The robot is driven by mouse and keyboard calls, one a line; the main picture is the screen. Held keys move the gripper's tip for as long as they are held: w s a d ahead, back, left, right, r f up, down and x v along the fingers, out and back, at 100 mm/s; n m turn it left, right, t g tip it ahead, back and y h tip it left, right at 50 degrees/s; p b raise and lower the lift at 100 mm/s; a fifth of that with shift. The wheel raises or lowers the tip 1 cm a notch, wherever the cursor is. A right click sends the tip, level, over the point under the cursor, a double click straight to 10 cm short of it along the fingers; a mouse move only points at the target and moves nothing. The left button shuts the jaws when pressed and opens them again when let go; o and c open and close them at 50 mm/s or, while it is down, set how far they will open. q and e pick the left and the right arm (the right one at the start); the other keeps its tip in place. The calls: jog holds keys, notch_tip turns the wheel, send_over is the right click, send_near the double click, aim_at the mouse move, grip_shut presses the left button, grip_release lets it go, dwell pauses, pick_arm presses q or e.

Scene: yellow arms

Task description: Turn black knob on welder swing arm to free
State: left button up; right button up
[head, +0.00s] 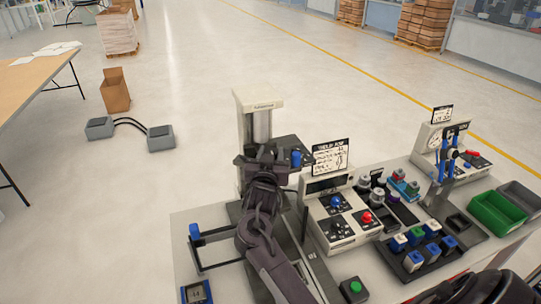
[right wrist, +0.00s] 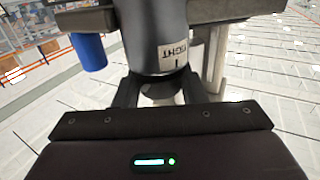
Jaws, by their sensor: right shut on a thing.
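The welder (head: 258,103) stands as a light post with a grey cylinder in the head view. Its dark swing arm (head: 292,146) reaches to the right and carries a blue part (head: 296,159). My right gripper (head: 262,160) is at the swing arm and covers the knob in the head view. In the right wrist view my right gripper (right wrist: 158,92) is shut on the black knob (right wrist: 160,88), one finger on each side. A dark cylinder (right wrist: 150,35) above it bears a white label reading "TIGHT" upside down. My left gripper is not in view.
A control box (head: 340,215) with blue and red knobs stands right of my right arm. A second machine (head: 445,150), a tray of blue and white blocks (head: 425,255) and a green bin (head: 497,215) are farther right.

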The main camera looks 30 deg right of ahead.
aim_at(276, 158)
jog(key=n+t+y, duration=0.1)
jog(key=y, duration=0.1)
jog(key=n+t+y+b, duration=0.1)
jog(key=n+y, duration=0.1)
jog(key=n+t+y, duration=0.1)
jog(key=y, duration=0.1)
jog(key=shift+s+d+n, duration=0.1)
jog(key=shift+d+n, duration=0.2)
jog(key=shift+n+t+y+b, duration=0.3)
jog(key=shift+n+t+y, duration=0.3)
jog(key=shift+y, duration=0.6)
jog(key=shift+n+y, duration=1.2)
jog(key=shift+y, duration=0.6)
jog(key=shift+a+y, duration=0.1)
jog(key=shift+y, duration=0.2)
jog(key=o, duration=0.8)
jog(key=shift+w, duration=0.2)
jog(key=shift+o, duration=1)
jog(key=shift+w+f, duration=0.15)
jog(key=shift+w, duration=0.15)
jog(key=s+b, duration=0.3)
jog(key=s, duration=0.5)
jog(key=shift+d, duration=0.2)
